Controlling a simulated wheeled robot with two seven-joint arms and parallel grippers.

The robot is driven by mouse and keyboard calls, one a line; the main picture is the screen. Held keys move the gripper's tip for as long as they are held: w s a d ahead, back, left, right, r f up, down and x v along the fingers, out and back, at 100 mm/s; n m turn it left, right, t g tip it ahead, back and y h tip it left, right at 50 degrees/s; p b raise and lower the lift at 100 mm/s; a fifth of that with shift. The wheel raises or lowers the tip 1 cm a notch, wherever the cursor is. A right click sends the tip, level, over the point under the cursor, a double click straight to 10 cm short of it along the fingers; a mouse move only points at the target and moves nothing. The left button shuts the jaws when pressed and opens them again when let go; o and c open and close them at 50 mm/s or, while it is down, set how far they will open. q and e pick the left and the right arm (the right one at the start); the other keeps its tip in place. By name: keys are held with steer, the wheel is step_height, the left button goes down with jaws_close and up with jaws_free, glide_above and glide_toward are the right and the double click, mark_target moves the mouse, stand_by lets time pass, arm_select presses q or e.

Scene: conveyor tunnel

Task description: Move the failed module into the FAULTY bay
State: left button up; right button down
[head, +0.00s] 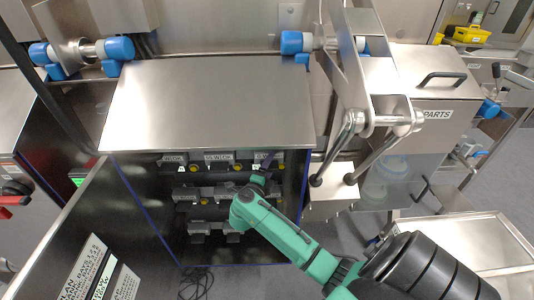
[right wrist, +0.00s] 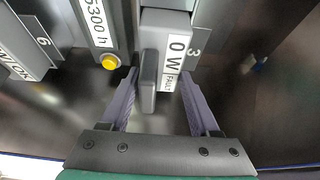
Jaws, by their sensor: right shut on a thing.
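The failed module (right wrist: 168,24) is a grey block with a white label reading "0 W" and "FAULT". It sits in the slot marked 3 in the right wrist view. My left gripper is not in view. I cannot make out a bay marked FAULTY.
Several other modules (head: 217,157) fill rows in the cabinet (head: 210,100). One with a yellow button (right wrist: 110,62) is close to the left finger. A open door panel (head: 75,235) stands at the left. A bin marked "PARTS" (head: 425,85) and a metal tray (head: 465,245) are at the right.

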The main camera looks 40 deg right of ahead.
steer(key=shift+s+a+p, duration=0.2)
steer(key=shift+s+p, duration=0.05)
steer(key=shift+p, duration=0.15)
steer(key=shift+s+a+p, duration=0.7)
steer(key=shift+s+p, duration=0.05)
steer(key=shift+s, duration=0.2)
steer(key=shift+s+a+r, duration=0.1)
steer(key=shift+s, duration=0.05)
steer(key=s+a+p, duration=0.3)
steer(key=s+a, duration=0.1)
steer(key=s, duration=0.1)
steer(key=shift+s, duration=0.15)
